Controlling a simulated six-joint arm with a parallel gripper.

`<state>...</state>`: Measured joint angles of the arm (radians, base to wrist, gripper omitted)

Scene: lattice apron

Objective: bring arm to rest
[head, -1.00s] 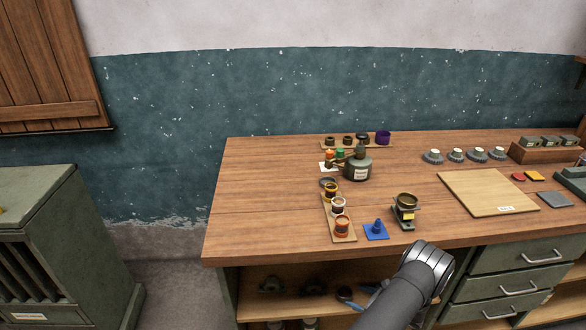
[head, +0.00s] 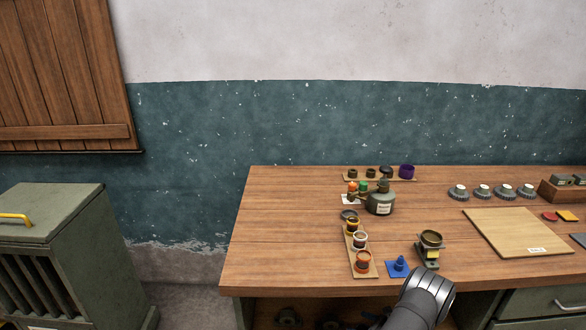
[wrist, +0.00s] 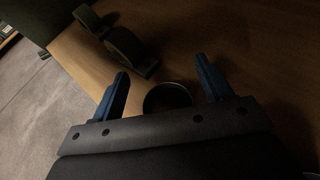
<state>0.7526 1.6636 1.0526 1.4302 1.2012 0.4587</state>
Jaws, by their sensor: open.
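My gripper (wrist: 162,72) is open in the wrist view, its two blue fingers apart with nothing held between them. A dark round thing (wrist: 167,97) lies beyond and between the fingers; I cannot tell whether it touches them. In the head view my dark grey arm reaches in from the bottom, in front of the bench's front edge. The gripper itself is almost wholly cut off there, low under the bench top.
The wooden bench (head: 290,240) bears a grey-green can (head: 380,203), several small pots, a blue piece (head: 398,266) and a pale board (head: 515,232). Dark pieces (wrist: 128,45) stand on a wooden surface close to the gripper. A green cabinet (head: 60,215) stands left.

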